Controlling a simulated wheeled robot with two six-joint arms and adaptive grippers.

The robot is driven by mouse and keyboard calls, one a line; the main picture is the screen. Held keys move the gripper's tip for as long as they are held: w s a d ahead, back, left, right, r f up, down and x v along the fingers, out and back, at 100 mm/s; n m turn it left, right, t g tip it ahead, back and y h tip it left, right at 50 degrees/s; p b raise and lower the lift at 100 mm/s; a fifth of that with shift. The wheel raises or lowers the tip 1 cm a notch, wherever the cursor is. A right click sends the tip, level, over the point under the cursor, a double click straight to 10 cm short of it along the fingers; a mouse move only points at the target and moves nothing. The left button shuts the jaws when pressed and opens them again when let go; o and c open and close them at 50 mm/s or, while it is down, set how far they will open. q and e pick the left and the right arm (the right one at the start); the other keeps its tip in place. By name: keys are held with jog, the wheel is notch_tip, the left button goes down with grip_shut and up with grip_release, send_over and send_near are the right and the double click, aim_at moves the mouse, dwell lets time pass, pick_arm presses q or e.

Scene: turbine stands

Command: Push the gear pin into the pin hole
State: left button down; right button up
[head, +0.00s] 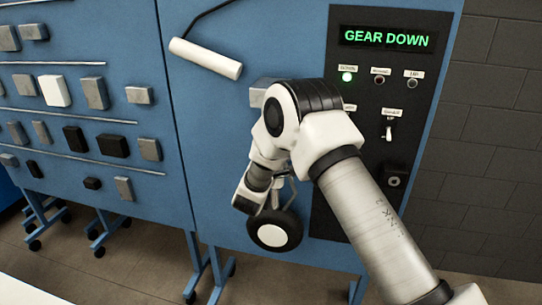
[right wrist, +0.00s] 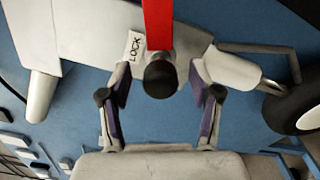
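The gear pin (right wrist: 161,79) shows in the right wrist view as a round black end with a red strap (right wrist: 158,25) running up from it. It lies in front of the pale gear leg (right wrist: 225,68), beside a white LOCK label (right wrist: 133,47). My right gripper (right wrist: 160,92) is open, its two dark-padded fingers on either side of the black end with a gap at each side. The pin hole is hidden, and I cannot tell how deep the pin sits. In the head view my right arm covers the pin. My left gripper is not in view.
The gear's wheel (head: 273,231) hangs below my wrist in the head view. A dark panel (head: 345,207) with switches, a lit green lamp and a GEAR DOWN display (head: 386,38) is at right. A white cylinder on a rod (head: 206,58) sticks out upper left.

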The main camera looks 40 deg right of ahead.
jog(key=shift+o, duration=0.9)
jog(key=shift+s+a, duration=0.2)
jog(key=shift+a, duration=0.1)
jog(key=p+v, duration=0.2)
jog(key=v, duration=0.5)
